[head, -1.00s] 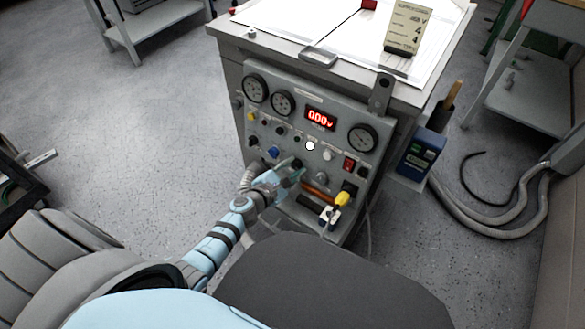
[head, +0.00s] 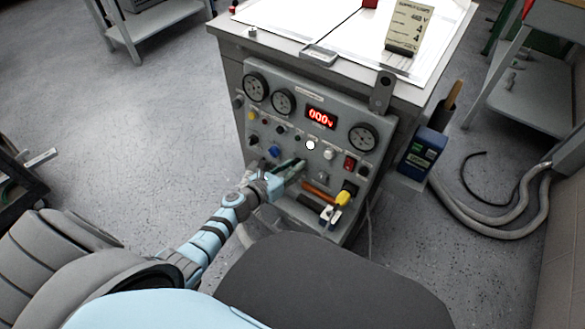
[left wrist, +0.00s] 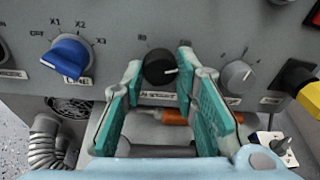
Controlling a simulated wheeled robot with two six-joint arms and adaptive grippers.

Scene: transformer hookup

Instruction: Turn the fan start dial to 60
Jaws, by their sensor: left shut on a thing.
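The black fan start dial (left wrist: 160,67) sits on the grey panel, with a label partly reading "START" below it. Its white pointer mark points right and slightly down. My left gripper (left wrist: 158,76) is shut on the dial, with one teal-padded finger on each side of it. In the head view my left gripper (head: 291,165) reaches the lower middle of the panel (head: 292,100) and hides the dial. The scale numbers around the dial are mostly hidden or too small to read. My right gripper is not in view.
A blue knob (left wrist: 68,58) is left of the dial and a grey knob (left wrist: 237,76) right of it. An orange handle (head: 318,187) and a yellow-topped part (head: 345,198) are low on the panel. The red display (head: 320,117) shows zeros. Hoses (head: 490,224) lie on the floor at right.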

